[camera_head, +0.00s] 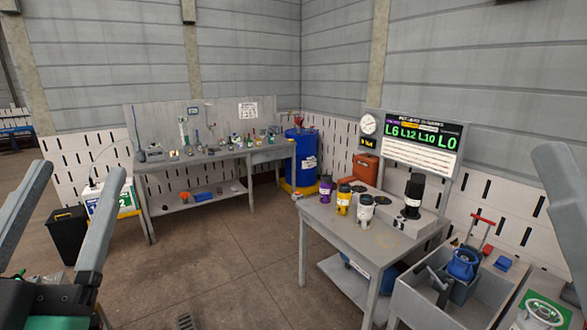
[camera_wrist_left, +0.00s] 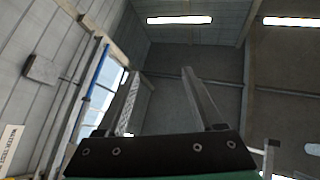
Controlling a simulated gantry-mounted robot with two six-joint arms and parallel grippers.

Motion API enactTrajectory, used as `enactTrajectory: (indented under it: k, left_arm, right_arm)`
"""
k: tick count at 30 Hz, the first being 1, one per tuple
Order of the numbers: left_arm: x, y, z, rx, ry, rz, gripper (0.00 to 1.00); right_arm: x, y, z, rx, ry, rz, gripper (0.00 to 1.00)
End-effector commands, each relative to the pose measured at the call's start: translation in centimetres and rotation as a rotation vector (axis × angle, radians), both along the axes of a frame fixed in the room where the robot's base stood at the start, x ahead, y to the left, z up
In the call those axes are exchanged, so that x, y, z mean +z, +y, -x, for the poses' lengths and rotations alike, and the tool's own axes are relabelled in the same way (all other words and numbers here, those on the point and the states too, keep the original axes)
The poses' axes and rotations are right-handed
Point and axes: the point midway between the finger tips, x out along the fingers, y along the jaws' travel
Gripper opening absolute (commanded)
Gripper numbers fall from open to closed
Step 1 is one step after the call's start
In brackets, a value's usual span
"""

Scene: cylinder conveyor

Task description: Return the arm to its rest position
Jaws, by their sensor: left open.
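My left gripper (camera_head: 82,170) is at the left edge of the head view, raised and empty, with its two grey fingers apart and pointing up. The left wrist view shows the same open fingers (camera_wrist_left: 162,72) against the wall and ceiling, with nothing between them. A grey part of my right arm or gripper (camera_head: 567,205) cuts in at the right edge of the head view. Its jaws cannot be made out. Neither visible arm part touches the tables or the objects on them.
A grey table (camera_head: 325,222) at centre right bears a purple canister (camera_head: 325,187), a yellow canister (camera_head: 343,200), a white canister (camera_head: 365,210) and a black cylinder (camera_head: 413,195). A workbench (camera_head: 180,163) stands behind, beside a blue drum (camera_head: 300,160). The middle floor (camera_head: 230,255) is clear.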

Motion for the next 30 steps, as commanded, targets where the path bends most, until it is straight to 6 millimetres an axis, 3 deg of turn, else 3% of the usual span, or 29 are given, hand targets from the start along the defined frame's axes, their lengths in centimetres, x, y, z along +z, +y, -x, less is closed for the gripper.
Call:
enactTrajectory:
  k: [1,3,4,6,18,23,30]
  left_arm:
    - [2.2,-0.8,2.9,-0.080,-0.090,0.038,0.69]
    - [4.0,-2.3,7.1,-0.245,-0.198,0.105,0.69]
    - [4.1,-3.1,7.5,-0.353,-0.206,0.166,0.69]
    - [8.9,-2.9,7.0,-0.352,-0.195,0.183,0.69]
    - [25.9,-2.8,6.8,-0.343,-0.191,0.181,0.69]
    - [28.8,-2.8,6.8,-0.343,-0.190,0.181,0.69]
    - [28.7,-2.8,6.8,-0.342,-0.189,0.180,0.69]
  right_arm:
    - [0.0,0.0,0.0,0.000,0.000,0.000,0.50]
    - [0.0,0.0,0.0,0.000,0.000,0.000,0.50]
    - [0.0,0.0,0.0,0.000,0.000,0.000,0.50]
    - [4.8,0.0,-0.1,0.000,0.003,0.000,0.50]
    - [22.0,0.0,0.0,0.000,-0.001,0.000,0.50]
    - [25.0,0.0,0.0,0.000,0.000,0.000,0.50]
    - [24.8,0.0,0.0,0.000,0.001,0.000,0.50]
